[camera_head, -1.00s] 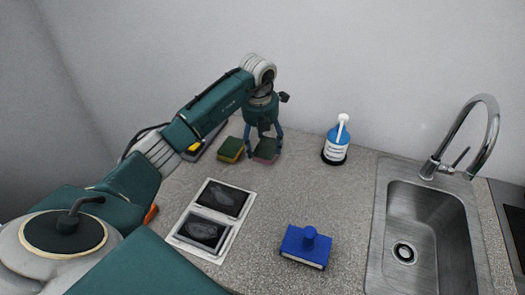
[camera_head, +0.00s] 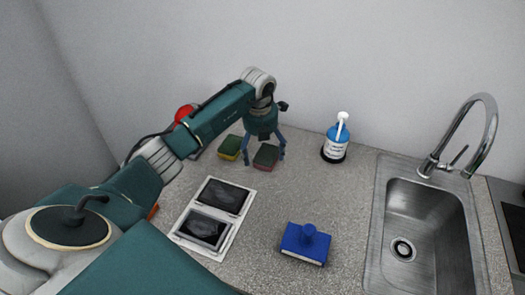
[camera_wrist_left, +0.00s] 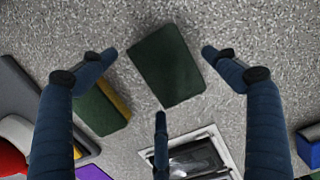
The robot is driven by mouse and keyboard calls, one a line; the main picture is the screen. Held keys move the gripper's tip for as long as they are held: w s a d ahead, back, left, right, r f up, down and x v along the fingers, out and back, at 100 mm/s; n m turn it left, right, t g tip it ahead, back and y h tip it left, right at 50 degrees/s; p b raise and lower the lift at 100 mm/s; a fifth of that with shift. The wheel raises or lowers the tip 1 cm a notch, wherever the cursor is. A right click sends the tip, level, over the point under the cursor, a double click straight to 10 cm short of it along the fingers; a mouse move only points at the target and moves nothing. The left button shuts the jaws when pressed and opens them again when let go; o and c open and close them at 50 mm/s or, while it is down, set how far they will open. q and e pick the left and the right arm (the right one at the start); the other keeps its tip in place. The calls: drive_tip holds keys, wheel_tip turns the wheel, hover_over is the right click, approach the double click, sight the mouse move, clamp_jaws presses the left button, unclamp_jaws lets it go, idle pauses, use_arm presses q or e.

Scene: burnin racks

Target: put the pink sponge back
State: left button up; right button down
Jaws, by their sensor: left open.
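The pink sponge (camera_head: 265,157) has a dark green top and a pink edge. It lies flat on the counter, right of a green-and-yellow sponge (camera_head: 229,147). My left gripper (camera_head: 264,158) is open, pointing down over the pink sponge, with its fingers spread around it. In the left wrist view the sponge's dark top (camera_wrist_left: 167,65) lies between the spread fingertips (camera_wrist_left: 158,77), with clear gaps to both side fingers. My right gripper is not in view.
A pale tray with two dark panels (camera_head: 230,228) lies in front. A blue handled block (camera_head: 303,243), a blue-and-white pump bottle (camera_head: 336,143) and the sink (camera_head: 425,235) stand to the right. A red object (camera_head: 184,112) shows behind my arm.

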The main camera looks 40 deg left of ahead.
sight(261, 157)
use_arm(q)
wheel_tip(261, 157, up, 12)
drive_tip(key=s+b, duration=0.1)
drive_tip(key=b, duration=0.2)
drive_tip(key=shift+s+d+f, duration=0.2)
drive_tip(key=shift+s, duration=0.05)
